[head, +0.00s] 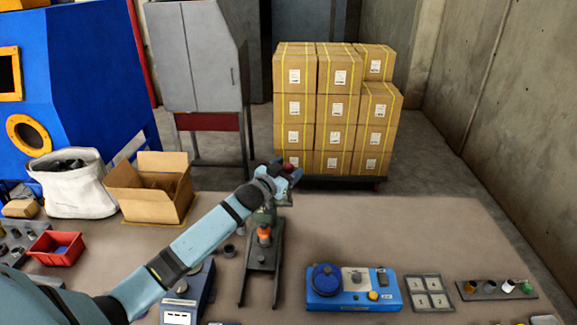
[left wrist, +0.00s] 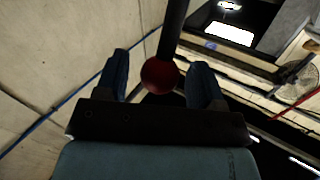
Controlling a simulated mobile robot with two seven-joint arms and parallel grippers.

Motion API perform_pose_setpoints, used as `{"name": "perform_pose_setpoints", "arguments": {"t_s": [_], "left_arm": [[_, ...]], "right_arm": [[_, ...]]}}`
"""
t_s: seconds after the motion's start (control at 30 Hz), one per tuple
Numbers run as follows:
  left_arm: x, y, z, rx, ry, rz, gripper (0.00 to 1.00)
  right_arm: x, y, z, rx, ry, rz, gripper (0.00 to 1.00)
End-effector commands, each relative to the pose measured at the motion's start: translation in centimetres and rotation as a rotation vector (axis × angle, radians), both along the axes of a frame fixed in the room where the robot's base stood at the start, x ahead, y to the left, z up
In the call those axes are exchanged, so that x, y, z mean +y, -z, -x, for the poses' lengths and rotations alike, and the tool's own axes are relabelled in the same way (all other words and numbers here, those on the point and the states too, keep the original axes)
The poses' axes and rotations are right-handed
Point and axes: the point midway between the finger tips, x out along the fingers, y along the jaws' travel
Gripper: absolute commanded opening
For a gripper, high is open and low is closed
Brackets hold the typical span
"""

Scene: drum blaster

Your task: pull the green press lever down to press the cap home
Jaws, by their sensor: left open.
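The press (head: 262,257) stands on the table in the middle of the head view, with a dark base and a grey-green upper part. An orange piece (head: 264,235) sits low in it; I cannot tell whether this is the cap. My left gripper (head: 288,171) is at the top of the press, in front of its upper part. In the left wrist view the open left gripper (left wrist: 160,80) has a finger on each side of a red ball knob (left wrist: 159,75) on a dark rod (left wrist: 175,30). I cannot tell whether the fingers touch it. My right gripper is out of view.
A blue control box (head: 352,290) stands right of the press, beside a grey tray (head: 429,308). An open cardboard box (head: 140,205), a white sack (head: 72,195) and a red bin (head: 55,262) are at the left. Stacked cartons (head: 294,105) stand behind the table.

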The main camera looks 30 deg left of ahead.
Motion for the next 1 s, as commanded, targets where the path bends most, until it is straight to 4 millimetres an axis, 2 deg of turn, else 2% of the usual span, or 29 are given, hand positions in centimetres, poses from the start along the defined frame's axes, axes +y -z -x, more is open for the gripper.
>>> {"name": "perform_pose_setpoints", "arguments": {"t_s": [0.37, 0.63, 0.87, 1.0], "left_arm": [[-0.1, 0.1, -0.6, 0.001, 0.0, 0.0, 0.62], [0.0, 0.0, -0.6, 0.001, 0.0, 0.0, 0.0], [-0.2, 0.4, -0.7, -0.008, 0.0, -0.005, 0.0], [-0.6, 1.1, -1.1, -0.038, 0.0, -0.021, 0.0]], "right_arm": [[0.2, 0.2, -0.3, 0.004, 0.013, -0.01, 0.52], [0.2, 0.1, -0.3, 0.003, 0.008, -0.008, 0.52], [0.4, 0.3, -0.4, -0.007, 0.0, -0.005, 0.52], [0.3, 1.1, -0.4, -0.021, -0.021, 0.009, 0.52]]}}
